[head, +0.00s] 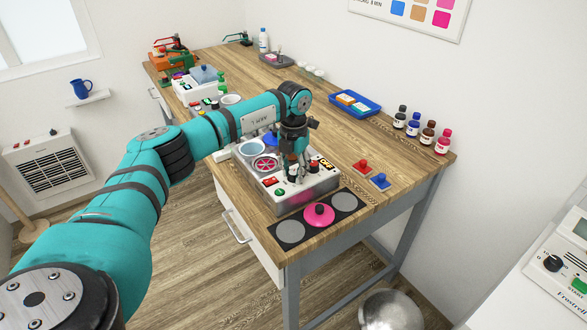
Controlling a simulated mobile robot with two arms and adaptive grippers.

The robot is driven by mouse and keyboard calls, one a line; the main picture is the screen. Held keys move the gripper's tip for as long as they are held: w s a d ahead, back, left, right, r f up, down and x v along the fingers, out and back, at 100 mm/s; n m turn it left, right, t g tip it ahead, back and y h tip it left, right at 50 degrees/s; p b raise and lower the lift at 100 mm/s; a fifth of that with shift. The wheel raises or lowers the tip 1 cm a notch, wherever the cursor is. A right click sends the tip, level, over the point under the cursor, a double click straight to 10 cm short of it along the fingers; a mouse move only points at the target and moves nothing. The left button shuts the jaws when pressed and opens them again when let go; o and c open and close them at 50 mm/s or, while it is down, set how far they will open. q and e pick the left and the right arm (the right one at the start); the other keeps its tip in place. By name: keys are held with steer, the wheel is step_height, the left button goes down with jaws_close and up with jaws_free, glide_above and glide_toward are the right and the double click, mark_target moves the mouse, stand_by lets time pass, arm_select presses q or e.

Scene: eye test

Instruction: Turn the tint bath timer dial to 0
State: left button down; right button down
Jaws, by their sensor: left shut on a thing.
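The tint bath (318,194) is a light grey unit on the near part of the bench, with round tanks at its back left and a sloping control panel. Its panel carries a red switch, a green switch and small displays. My left gripper (297,177) points down onto the middle of this panel. It is shut on a small dial there, which the fingers mostly hide. I cannot read the dial's pointer or its scale. My right gripper is not in view.
Red (361,166) and blue (380,181) small pieces, a blue tray (355,103) and several bottles (427,132) stand to the right. Another white machine (552,263) with a black dial is at lower right.

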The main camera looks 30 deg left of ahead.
arm_select(q)
steer(key=n+p, duration=0.1)
steer(key=n, duration=0.3)
steer(key=shift+r+n, duration=0.15)
steer(key=shift+n, duration=0.15)
steer(key=n, duration=0.3)
steer(key=shift+n+p, duration=0.4)
steer(key=n+p, duration=0.1)
steer(key=n, duration=0.3)
steer(key=shift+w+n+p, duration=0.1)
steer(key=shift+n+p, duration=0.55)
steer(key=shift+n, duration=1.15)
steer(key=c, duration=1)
jaws_free()
steer(key=shift+o, duration=0.2)
